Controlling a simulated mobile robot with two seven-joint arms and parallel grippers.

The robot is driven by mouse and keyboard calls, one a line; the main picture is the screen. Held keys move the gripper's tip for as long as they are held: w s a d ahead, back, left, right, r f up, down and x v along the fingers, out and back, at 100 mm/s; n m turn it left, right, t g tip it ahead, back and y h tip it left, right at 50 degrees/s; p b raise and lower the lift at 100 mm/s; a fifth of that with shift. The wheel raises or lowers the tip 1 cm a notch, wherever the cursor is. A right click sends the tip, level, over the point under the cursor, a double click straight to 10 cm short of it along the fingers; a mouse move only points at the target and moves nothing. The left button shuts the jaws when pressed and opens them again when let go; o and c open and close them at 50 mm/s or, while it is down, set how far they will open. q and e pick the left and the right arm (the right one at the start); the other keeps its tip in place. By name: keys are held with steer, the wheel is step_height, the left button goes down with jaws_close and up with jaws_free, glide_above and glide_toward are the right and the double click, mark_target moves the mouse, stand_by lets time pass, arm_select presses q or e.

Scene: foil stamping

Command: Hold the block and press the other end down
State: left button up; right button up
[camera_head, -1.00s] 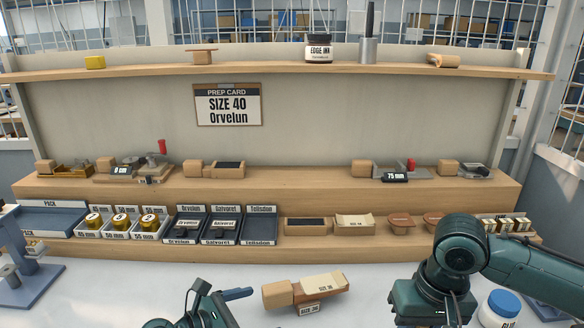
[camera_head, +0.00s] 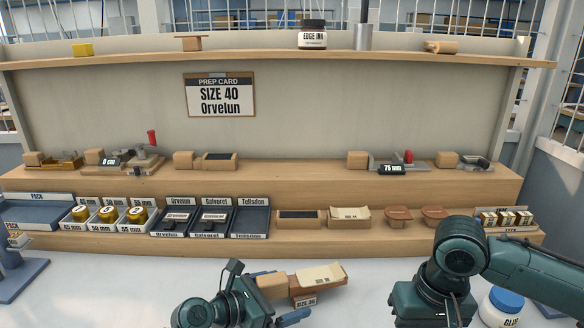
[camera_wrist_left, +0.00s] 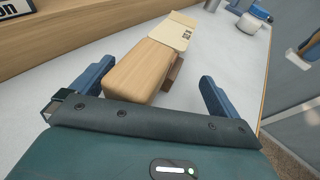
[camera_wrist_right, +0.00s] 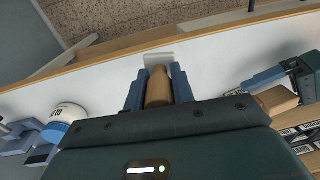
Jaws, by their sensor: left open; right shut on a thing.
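The block (camera_head: 272,286) has a light wooden end at left and a brown bar under a cream sheet (camera_head: 318,279) at right, over a small "SIZE 30" label piece (camera_head: 304,302). In the left wrist view, my left gripper (camera_wrist_left: 156,70) is open with one finger on each side of the block's light wooden end (camera_wrist_left: 137,72). Gaps show beside it. In the right wrist view, my right gripper (camera_wrist_right: 158,75) is shut on a wooden-handled tool (camera_wrist_right: 158,90) with a flat pale tip, apart from the block. The right fingers are hidden in the head view.
A blue-capped glue bottle (camera_head: 503,304) stands beside my right arm. The tiered wooden shelf (camera_head: 300,180) with trays, stamps and small tools lines the back. A blue-grey stand (camera_head: 18,275) is at far left. The white table between that stand and my left arm is clear.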

mark_target(289, 293)
arm_select(q)
steer(key=shift+x, duration=1.55)
steer(key=c, duration=1.5)
steer(key=o, duration=0.8)
steer(key=shift+a+r, duration=0.1)
